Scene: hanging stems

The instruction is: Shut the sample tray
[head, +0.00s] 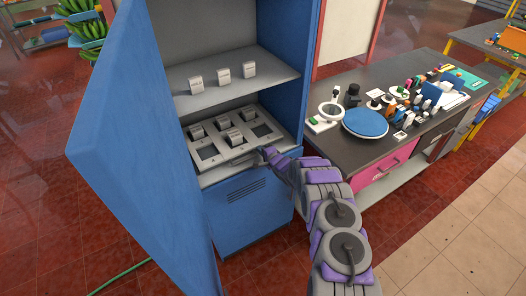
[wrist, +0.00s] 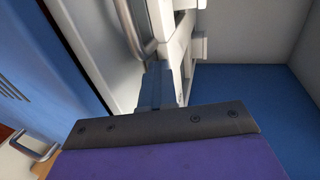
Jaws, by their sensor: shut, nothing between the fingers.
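The sample tray (head: 215,177) is a light grey tray with dark square recesses in the blue cabinet, below a shelf. Several small white-and-grey pieces (head: 222,122) stand in it. It appears to stick out a little at the front. A bar handle (head: 241,160) runs along its front edge and also shows in the wrist view (wrist: 143,32). My gripper (head: 264,151) is shut and empty at the tray's front right, close beside the handle. In the wrist view its dark fingers (wrist: 159,84) reach the pale tray front; whether they touch it I cannot tell.
The blue cabinet door (head: 140,130) stands wide open on the left. The shelf (head: 205,98) above the tray holds three small pieces (head: 222,76). A dark workbench (head: 350,146) with a blue disc (head: 365,122) and many small items stands at the right. Tiled floor is clear at lower right.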

